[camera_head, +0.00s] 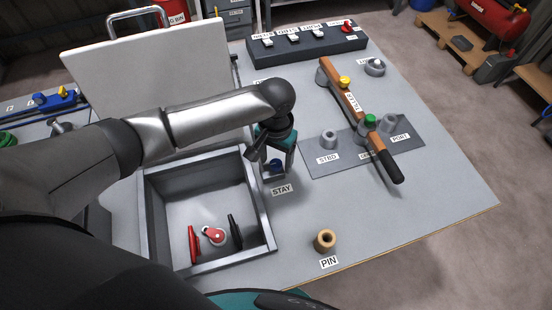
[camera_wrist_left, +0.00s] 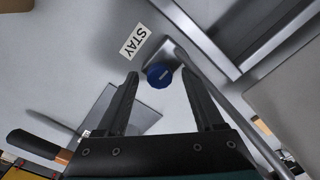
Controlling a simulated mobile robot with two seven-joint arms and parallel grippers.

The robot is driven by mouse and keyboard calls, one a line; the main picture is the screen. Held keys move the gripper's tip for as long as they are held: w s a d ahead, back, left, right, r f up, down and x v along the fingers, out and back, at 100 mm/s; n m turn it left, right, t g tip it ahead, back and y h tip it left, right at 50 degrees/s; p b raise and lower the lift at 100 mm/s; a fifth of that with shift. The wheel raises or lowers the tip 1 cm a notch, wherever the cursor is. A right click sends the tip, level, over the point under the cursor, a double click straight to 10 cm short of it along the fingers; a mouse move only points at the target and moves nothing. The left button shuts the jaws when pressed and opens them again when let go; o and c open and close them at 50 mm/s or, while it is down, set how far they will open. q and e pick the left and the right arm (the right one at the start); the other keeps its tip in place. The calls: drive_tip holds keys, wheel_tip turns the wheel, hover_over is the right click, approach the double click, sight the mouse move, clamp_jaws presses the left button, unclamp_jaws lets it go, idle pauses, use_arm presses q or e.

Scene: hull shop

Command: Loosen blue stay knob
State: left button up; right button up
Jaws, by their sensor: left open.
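The blue stay knob (camera_wrist_left: 160,75) sits on a small grey mount beside the STAY label (camera_wrist_left: 134,41) in the left wrist view. In the head view the knob (camera_head: 275,166) shows just under my left gripper (camera_head: 272,172), partly hidden by it. My left gripper (camera_wrist_left: 160,90) is open. Its two fingers stand on either side of the knob in the wrist view, with gaps showing; contact cannot be made out. My right gripper is not in view.
A grey tray (camera_head: 264,228) with red and black tools lies left of the knob. A white panel (camera_head: 150,75) stands behind it. A wooden tiller (camera_head: 343,95) with a black grip and the PIN holder (camera_head: 325,240) are to the right. Bare bench lies between.

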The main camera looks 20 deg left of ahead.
use_arm(q)
clamp_jaws()
idle(0.5)
